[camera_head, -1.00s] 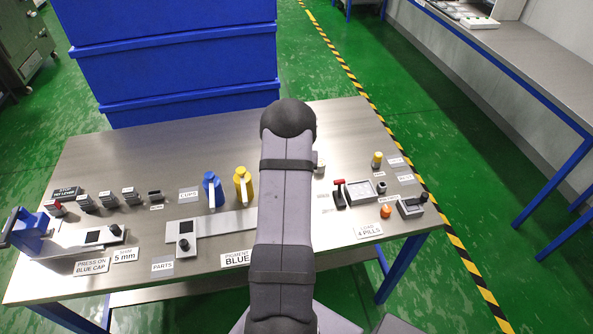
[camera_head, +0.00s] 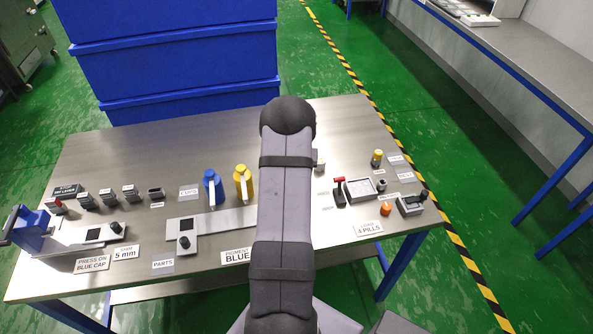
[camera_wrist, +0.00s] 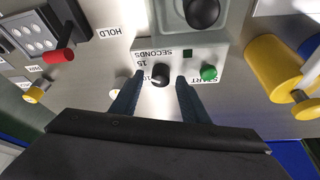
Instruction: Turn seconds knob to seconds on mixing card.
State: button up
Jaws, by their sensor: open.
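The seconds knob (camera_wrist: 160,76) is a small black knob with a pale pointer mark, on a light panel (camera_wrist: 172,55) lettered SECONDS, upside down in the wrist view. The numbers 15 and 10 show on its left. A green START button (camera_wrist: 209,72) is on its right. My gripper (camera_wrist: 159,80) is open, with one dark finger on each side of the knob; I cannot tell whether they touch it. In the head view my arm hides the gripper and knob. I cannot make out a mixing card in either view.
A grey body with a black round part (camera_wrist: 203,12) rises behind the panel. A yellow cylinder (camera_wrist: 272,65) stands close on the right. A red-handled lever (camera_wrist: 60,56) is at left. In the head view, blue and yellow bottles (camera_head: 243,185) stand left of my arm.

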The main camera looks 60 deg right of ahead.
jog(key=b+v, duration=0.2)
jog(key=v, duration=0.5)
jog(key=shift+b, duration=0.4)
jog(key=shift+r, duration=0.1)
jog(key=w+a+r+n+y, duration=0.1)
jog(key=w+a+r+n, duration=0.15)
jog(key=a, duration=1.15)
jog(key=w+a+r+n+y, duration=0.2)
jog(key=w+a+n, duration=0.2)
jog(key=a, duration=1.1)
jog(key=s+a+n+g+y, duration=0.1)
jog(key=s+a+n, duration=0.2)
jog(key=s+a, duration=0.45)
jog(key=s+a+n+g, duration=0.1)
jog(key=s+a+n, duration=0.3)
jog(key=a, duration=0.6)
notch_tip(320, 180, down, 46)
jog(key=m+b, duration=0.1)
jog(key=b, duration=4.5)
jog(key=shift+s+f+b, duration=0.25)
jog(key=shift+s+b, duration=0.1)
